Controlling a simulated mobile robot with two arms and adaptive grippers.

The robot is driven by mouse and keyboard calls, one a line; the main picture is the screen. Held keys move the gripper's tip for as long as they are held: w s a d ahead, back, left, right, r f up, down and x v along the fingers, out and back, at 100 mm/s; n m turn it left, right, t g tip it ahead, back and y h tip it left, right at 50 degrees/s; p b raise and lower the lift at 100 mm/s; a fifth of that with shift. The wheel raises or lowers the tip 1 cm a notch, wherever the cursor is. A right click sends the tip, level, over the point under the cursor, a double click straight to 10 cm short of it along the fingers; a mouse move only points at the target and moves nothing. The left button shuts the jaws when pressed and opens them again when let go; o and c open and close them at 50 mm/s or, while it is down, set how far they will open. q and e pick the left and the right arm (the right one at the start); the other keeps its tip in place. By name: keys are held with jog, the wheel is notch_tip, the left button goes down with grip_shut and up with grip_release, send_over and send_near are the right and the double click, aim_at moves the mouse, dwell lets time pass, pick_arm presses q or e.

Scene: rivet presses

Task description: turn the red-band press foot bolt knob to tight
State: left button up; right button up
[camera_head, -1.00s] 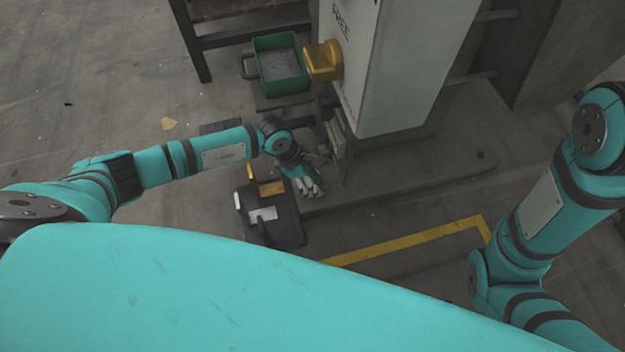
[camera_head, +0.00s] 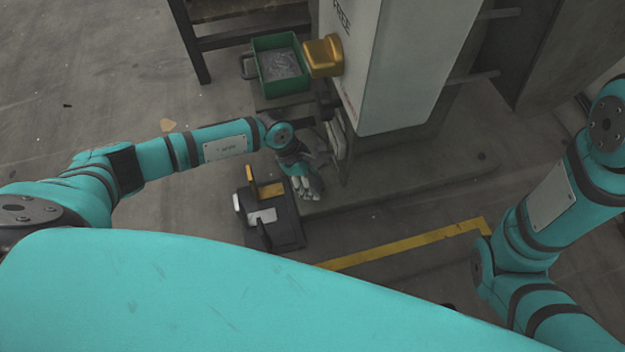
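A tall white press (camera_head: 400,70) with part of a dark word on its left face stands on a grey base slab (camera_head: 420,170). I see no red band on the part of the press in view. My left gripper (camera_head: 307,181) is low beside the near left foot of the press, at the slab's edge.
A green bin (camera_head: 262,68) with grey contents and a yellow block (camera_head: 323,56) are left of the press. A black case (camera_head: 275,222) with yellow and white parts stands on the floor below my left wrist. A yellow floor line (camera_head: 400,246) runs in front of the slab.

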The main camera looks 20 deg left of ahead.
pick_arm(q)
jog(key=shift+o, duration=1.4)
